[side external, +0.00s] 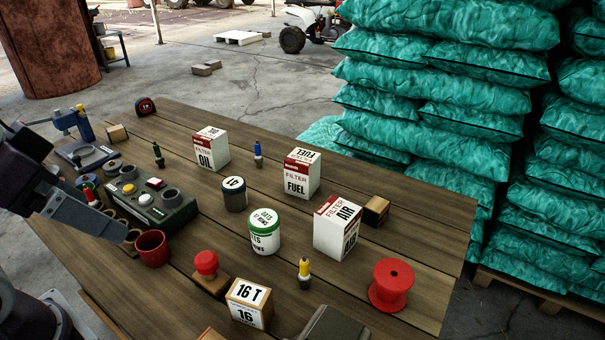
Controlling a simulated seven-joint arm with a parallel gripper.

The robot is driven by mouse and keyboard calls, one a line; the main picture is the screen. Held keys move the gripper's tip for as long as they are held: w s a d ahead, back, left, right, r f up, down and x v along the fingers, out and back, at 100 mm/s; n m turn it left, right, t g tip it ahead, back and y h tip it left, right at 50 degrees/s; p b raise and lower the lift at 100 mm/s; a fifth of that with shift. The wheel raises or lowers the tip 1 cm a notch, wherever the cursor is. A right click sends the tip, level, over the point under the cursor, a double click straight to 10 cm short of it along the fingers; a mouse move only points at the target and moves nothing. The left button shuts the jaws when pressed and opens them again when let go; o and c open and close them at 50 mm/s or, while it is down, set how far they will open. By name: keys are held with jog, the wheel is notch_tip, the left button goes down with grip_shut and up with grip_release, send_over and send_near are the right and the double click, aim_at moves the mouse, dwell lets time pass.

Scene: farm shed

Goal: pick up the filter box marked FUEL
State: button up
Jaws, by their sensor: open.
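The filter box marked FUEL (301,176) stands upright on the wooden table, right of the middle and toward the far edge. It is white with a red band, and its front and top labels show. The similar OIL box (211,150) stands to its left and the AIR box (337,228) nearer the camera to its right. My gripper (116,229) is at the left, over the table's left part near the red cup, well apart from the FUEL box. One grey finger shows clearly; the other is hard to make out. It is open, with nothing seen in it.
A blue-capped bottle (258,155) stands between OIL and FUEL. A dark tin (234,194), green-lidded tub (264,231) and control box (150,205) stand left of FUEL. A wooden block (376,211), yellow-topped bottle (304,272) and red spool (391,285) stand right or nearer. Teal sacks (430,100) rise beyond.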

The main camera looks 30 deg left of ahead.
notch_tip(320, 180, up, 6)
jog(key=f, duration=0.1)
jog(key=w+a+m+t, duration=0.2)
jog(key=w+a+m, duration=0.2)
jog(key=w+m, duration=0.8)
jog(key=m+t+y, duration=0.1)
jog(key=m+t, duration=0.5)
jog(key=m, duration=1.7)
send_over(302, 165)
jog(key=s+a, duration=0.1)
jog(key=s, duration=0.2)
jog(key=f, duration=2)
jog(key=shift+s+a+f, duration=0.15)
jog(key=shift+a+f, duration=0.1)
jog(key=shift+f, duration=0.05)
jog(key=x, duration=0.7)
jog(key=shift+s+d+f, duration=0.1)
jog(key=shift+f, duration=0.1)
jog(key=c, duration=1.8)
